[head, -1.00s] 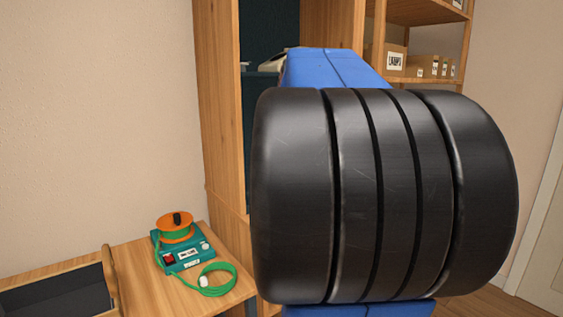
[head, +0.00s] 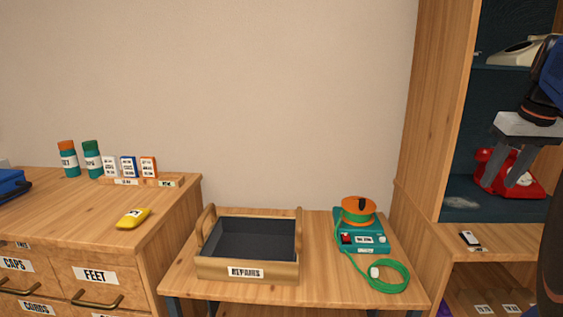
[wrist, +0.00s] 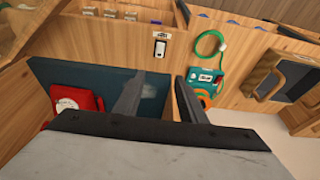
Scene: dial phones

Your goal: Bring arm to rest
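My gripper (head: 502,180) hangs at the right of the head view, in front of the open cabinet, with its two grey fingers pointing down. In the wrist view the fingers (wrist: 158,102) are spread apart with nothing between them. A red dial phone (head: 515,172) sits on the cabinet's lower shelf behind the fingers in the head view. It also shows left of the fingers in the wrist view (wrist: 75,103). I cannot tell the exact gap between the fingers and the phone.
An empty tray marked REPAIRS (head: 246,272) stands on the low table, beside a teal device (head: 362,240) with an orange reel and green cord. A drawer unit (head: 110,255) stands left, with a yellow item (head: 133,218) on top. A pale phone (head: 520,50) sits on the upper shelf.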

